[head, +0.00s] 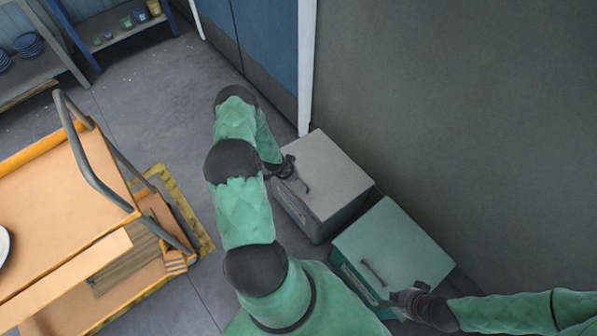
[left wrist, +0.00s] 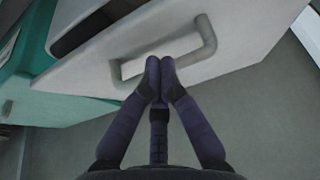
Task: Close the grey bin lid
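The grey bin (head: 317,229) stands against the wall, with its pale grey lid (head: 325,170) on top. In the left wrist view the lid (left wrist: 240,35) shows tilted, with a dark gap along one side, so it looks partly open. Its bar handle (left wrist: 207,35) is in front of my left gripper (left wrist: 160,66). The two fingertips are together and overlap the handle bar; the bar does not look clamped between them. In the head view my left gripper (head: 291,175) is at the lid's left edge. My right gripper (head: 398,298) is by the green bin's front edge, its fingers too small to judge.
A green bin (head: 405,235) with a handle on its lid stands right beside the grey one. An orange trolley (head: 60,215) is on the left, with shelves (head: 110,25) at the back left. A wall (head: 470,120) closes off the right. Floor is free behind the trolley.

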